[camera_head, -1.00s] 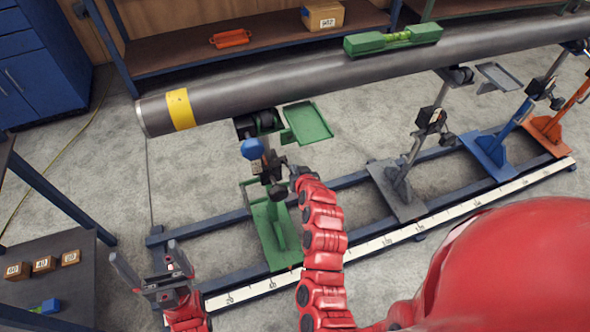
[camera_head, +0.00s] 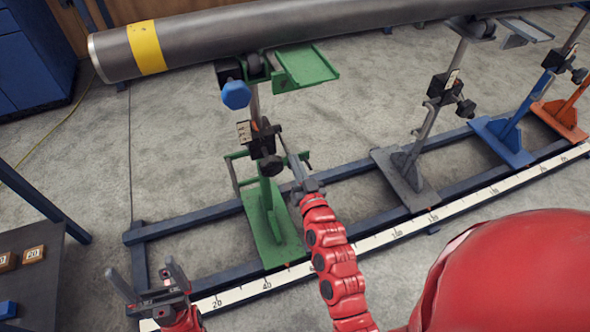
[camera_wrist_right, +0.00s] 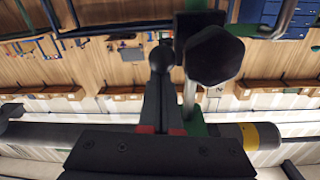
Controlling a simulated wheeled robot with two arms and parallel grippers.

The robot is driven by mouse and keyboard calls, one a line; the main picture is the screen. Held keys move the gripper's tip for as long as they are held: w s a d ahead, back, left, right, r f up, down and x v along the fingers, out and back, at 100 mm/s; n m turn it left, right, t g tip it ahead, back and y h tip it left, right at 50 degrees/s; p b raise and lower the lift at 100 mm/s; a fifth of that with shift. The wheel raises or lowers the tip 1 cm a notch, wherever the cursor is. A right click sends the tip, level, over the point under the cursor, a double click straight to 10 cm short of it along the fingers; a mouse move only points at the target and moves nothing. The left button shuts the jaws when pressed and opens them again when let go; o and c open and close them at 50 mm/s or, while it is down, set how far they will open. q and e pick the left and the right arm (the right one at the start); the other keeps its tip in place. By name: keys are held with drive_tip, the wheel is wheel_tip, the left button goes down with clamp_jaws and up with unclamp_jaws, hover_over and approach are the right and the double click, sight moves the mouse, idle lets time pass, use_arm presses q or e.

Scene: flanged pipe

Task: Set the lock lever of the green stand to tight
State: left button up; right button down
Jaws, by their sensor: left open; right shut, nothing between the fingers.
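The green stand (camera_head: 267,222) rises from the floor rail below the pipe's yellow-banded end. Its post carries a black clamp (camera_head: 262,140) with dark knobs; which part is the lock lever, and its setting, I cannot tell clearly. My right gripper (camera_head: 296,166) is shut and empty, just right of the clamp. In the right wrist view, its fingers (camera_wrist_right: 162,108) point at a black ball knob (camera_wrist_right: 161,58), seemingly close; contact is unclear. A large dark faceted knob (camera_wrist_right: 214,55) is beside it. My left gripper (camera_head: 150,282) is open and empty, low at the left.
A blue knob (camera_head: 236,94) and a green tray (camera_head: 305,67) are near the stand's top under the pipe (camera_head: 300,25). Grey (camera_head: 405,180), blue and orange stands are to the right. A dark table (camera_head: 30,275) with small blocks is at lower left.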

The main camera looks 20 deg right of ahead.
drive_tip(key=shift+w+f+t+b, duration=0.25)
drive_tip(key=shift+f+t+b, duration=1.05)
drive_tip(key=shift+b, duration=1.4)
drive_tip(key=shift+w+f+t+b, duration=0.2)
drive_tip(key=shift+f+t+b, duration=1.05)
drive_tip(key=shift+b, duration=1.4)
drive_tip(key=shift+f+g, duration=0.2)
drive_tip(key=shift+g, duration=0.05)
drive_tip(key=r+p, duration=0.2)
drive_tip(key=r, duration=0.1)
drive_tip(key=r+p, duration=0.1)
drive_tip(key=r, duration=0.1)
drive_tip(key=shift+d, duration=0.3)
drive_tip(key=p+v, duration=0.1)
drive_tip(key=v, duration=0.9)
drive_tip(key=shift+s+f+p, duration=0.15)
drive_tip(key=shift+s+p, duration=0.1)
drive_tip(key=shift+p, duration=0.1)
